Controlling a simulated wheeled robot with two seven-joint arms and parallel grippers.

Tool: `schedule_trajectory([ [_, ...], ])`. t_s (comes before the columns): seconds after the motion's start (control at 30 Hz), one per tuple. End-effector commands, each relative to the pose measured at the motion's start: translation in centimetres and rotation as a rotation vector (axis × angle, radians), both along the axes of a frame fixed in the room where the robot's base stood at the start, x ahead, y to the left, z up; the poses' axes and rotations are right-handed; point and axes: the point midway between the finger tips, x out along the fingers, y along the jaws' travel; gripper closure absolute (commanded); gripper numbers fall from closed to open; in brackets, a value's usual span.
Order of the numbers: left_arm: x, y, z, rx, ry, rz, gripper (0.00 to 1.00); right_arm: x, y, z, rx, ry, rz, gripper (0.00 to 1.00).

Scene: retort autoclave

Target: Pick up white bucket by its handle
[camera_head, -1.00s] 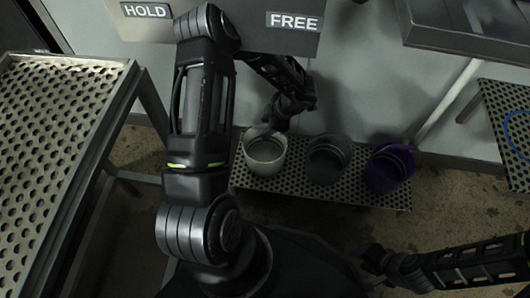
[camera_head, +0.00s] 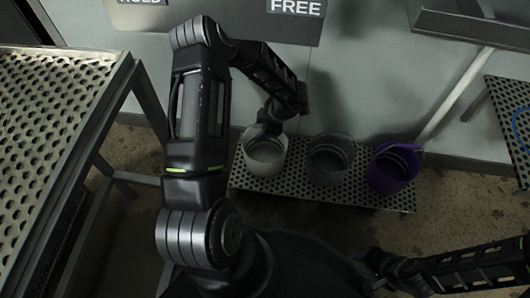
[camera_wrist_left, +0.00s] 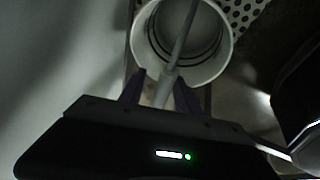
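The white bucket (camera_head: 266,166) stands upright at the left end of a low perforated bench. It also shows in the left wrist view (camera_wrist_left: 222,62), where its pale handle (camera_wrist_left: 181,42) runs from over the opening down toward my left gripper. My left gripper (camera_wrist_left: 160,88) is open, with the handle between its two dark fingers, and I see a gap on the handle's sides. In the head view my left gripper (camera_head: 264,130) is at the bucket's back rim, its fingers mostly hidden. My right gripper (camera_head: 368,268) is low at the right, away from the bucket, too dark to read.
A grey bucket (camera_head: 330,165) and a purple bucket (camera_head: 393,172) stand to the right on the same perforated bench (camera_head: 300,191). A wall with a FREE sign (camera_head: 296,7) is close behind. A taller perforated table (camera_head: 50,120) is at the left, another (camera_head: 515,110) at the right.

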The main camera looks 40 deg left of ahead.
Motion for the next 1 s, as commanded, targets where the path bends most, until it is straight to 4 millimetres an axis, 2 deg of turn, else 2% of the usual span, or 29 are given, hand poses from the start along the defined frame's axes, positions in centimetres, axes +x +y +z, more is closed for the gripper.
schedule_trajectory([
  [0.07, -0.01, -0.01, 0.00, 0.000, 0.000, 0.000, 0.62, 0.01, 0.00, 0.00, 0.000, 0.000, 0.000, 0.64],
  [0.53, 0.00, 0.00, 0.00, 0.000, 0.000, 0.000, 1.00, 0.00, -0.01, 0.00, 0.000, 0.000, 0.000, 0.64],
  [1.0, 0.00, 0.00, 0.00, 0.000, 0.000, 0.000, 1.00, 0.00, -0.01, 0.00, 0.000, 0.000, 0.000, 0.64],
])
